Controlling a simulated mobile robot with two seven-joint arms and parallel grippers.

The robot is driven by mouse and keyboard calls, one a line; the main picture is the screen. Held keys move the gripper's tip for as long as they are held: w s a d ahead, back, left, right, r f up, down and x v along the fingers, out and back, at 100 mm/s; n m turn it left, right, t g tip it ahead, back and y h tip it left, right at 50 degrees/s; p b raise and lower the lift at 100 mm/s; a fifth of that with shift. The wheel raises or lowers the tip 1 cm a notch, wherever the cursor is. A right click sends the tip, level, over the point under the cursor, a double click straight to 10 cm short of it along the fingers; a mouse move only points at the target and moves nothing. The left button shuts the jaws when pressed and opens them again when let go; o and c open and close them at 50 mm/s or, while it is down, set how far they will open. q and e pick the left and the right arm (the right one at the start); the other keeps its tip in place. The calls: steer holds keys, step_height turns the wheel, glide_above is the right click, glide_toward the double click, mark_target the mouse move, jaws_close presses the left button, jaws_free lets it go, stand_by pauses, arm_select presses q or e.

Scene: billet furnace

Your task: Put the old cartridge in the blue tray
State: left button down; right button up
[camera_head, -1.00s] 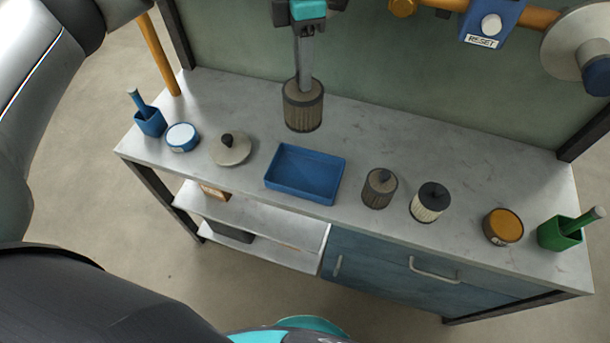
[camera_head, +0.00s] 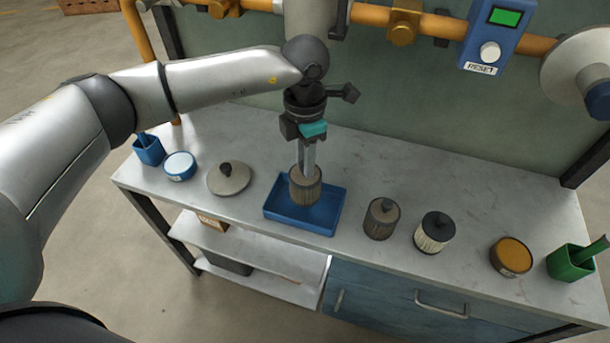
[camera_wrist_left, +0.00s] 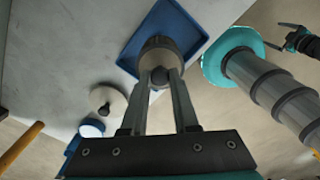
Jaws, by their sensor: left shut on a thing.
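The old cartridge (camera_head: 305,187) is a dirty brown pleated cylinder with a knob on top. My left gripper (camera_head: 306,165) is shut on its knob and holds it upright over the blue tray (camera_head: 322,228). In the left wrist view the gripper (camera_wrist_left: 160,80) holds the cartridge (camera_wrist_left: 158,52) by the knob, with the blue tray (camera_wrist_left: 137,48) behind it. I cannot tell whether the cartridge's bottom touches the tray floor. My right gripper does not show in the head view.
Right of the tray stand another brown cartridge (camera_head: 381,219), a cream cartridge (camera_head: 434,233), an orange tin (camera_head: 510,257) and a green holder (camera_head: 570,262). To the left are a grey lid (camera_head: 229,179), a blue tin (camera_head: 180,166) and a blue holder (camera_head: 148,151). Pipes run above the bench.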

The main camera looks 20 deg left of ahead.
arm_select(q)
steer(key=shift+f+b, duration=0.35)
steer(key=shift+f, duration=1.95)
steer(key=shift+f, duration=0.1)
steer(key=c, duration=0.7)
jaws_free()
step_height(320, 180, up, 11)
steer(key=shift+p, duration=0.8)
steer(key=shift+r, duration=0.65)
